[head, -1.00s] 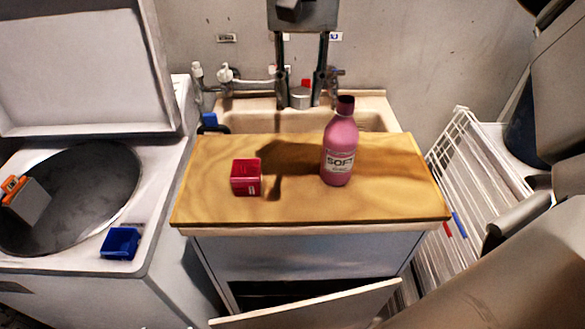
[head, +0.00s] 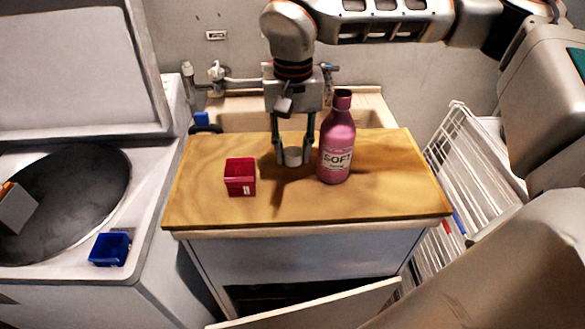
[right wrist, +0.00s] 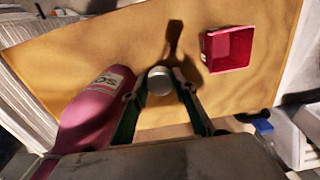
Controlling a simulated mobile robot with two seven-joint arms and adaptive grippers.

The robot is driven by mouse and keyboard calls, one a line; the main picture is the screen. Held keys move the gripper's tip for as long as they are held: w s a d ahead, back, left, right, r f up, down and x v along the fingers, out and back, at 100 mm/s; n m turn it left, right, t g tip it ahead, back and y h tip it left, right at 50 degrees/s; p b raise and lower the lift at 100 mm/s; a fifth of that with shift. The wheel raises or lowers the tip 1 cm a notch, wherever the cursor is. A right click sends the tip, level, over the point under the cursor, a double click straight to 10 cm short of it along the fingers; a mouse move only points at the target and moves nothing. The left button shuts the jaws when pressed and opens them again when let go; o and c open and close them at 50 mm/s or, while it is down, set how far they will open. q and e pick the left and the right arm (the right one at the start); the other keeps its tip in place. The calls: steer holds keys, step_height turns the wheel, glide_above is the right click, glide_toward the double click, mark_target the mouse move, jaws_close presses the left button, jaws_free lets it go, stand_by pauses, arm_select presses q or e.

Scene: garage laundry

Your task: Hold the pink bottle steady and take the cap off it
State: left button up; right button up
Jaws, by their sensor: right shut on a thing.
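My right gripper (head: 293,158) points down just left of the bottle, shut on a small grey-white round cap (head: 292,156). The cap also shows between the fingertips in the right wrist view (right wrist: 160,80). It is apart from the bottle; I cannot tell whether it touches the board. My left gripper is not in view.
A small open red box (head: 240,178) stands on the wooden board (head: 330,205), left of the gripper. A blue box (head: 110,249) sits on the washer at left. A sink with taps lies behind, and a white rack (head: 462,165) stands at right. The board's front is clear.

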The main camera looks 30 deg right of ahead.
mark_target(293, 178)
step_height(293, 178, down, 5)
steer(key=shift+f, duration=0.1)
stand_by(0.3)
steer(key=shift+f, duration=0.1)
steer(key=shift+f, duration=0.1)
steer(key=o, duration=1.2)
steer(key=shift+o, duration=0.2)
